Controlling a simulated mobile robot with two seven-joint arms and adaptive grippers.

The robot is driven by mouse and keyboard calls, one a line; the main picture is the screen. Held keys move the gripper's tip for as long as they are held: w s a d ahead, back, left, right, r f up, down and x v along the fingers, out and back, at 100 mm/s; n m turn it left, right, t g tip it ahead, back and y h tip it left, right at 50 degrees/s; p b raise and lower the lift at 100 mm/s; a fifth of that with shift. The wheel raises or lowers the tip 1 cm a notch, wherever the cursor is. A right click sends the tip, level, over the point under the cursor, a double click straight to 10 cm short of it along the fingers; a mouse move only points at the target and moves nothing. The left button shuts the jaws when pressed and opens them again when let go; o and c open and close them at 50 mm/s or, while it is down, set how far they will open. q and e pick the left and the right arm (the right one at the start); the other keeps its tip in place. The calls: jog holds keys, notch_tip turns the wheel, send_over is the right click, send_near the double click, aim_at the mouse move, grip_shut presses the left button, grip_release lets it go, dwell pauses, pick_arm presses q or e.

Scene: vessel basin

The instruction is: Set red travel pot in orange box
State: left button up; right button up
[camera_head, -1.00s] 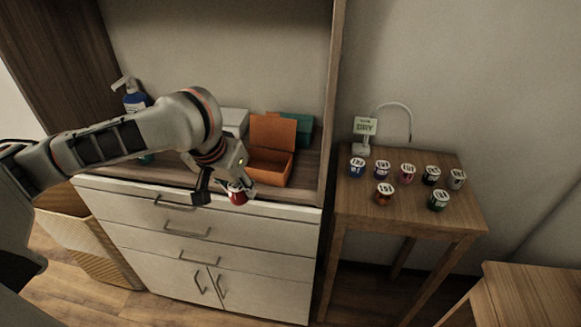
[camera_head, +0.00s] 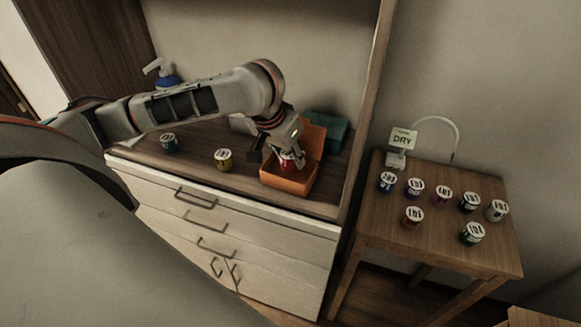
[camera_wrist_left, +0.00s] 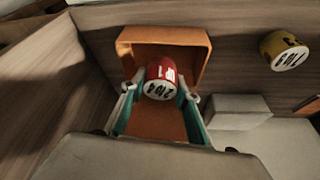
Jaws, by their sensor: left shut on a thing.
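The red travel pot (camera_head: 290,164) with a white lid is held by my left gripper (camera_head: 279,150). In the left wrist view the red pot (camera_wrist_left: 161,72) sits between the two fingers (camera_wrist_left: 158,92), its numbered lid facing the camera. The open orange box (camera_head: 287,184) stands on the counter, with its lid raised behind. In the head view the pot is over the box opening and partly behind its front wall. The orange box (camera_wrist_left: 195,40) surrounds the pot in the wrist view. I cannot tell if the pot touches the floor. My right gripper is not in view.
On the counter stand a yellow pot (camera_head: 223,160), a green pot (camera_head: 169,143), a blue pump bottle (camera_head: 166,78) and a teal box (camera_head: 328,132). The side table (camera_head: 440,251) at right holds several pots and a DRY sign (camera_head: 402,140).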

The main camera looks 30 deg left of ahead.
aim_at(290, 168)
pick_arm(q)
notch_tip(290, 168, down, 4)
jog(key=shift+f, duration=0.15)
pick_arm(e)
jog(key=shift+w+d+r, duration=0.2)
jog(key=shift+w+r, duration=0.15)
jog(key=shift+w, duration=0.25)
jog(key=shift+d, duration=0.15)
pick_arm(q)
jog(key=shift+f, duration=0.15)
jog(key=o, duration=0.9)
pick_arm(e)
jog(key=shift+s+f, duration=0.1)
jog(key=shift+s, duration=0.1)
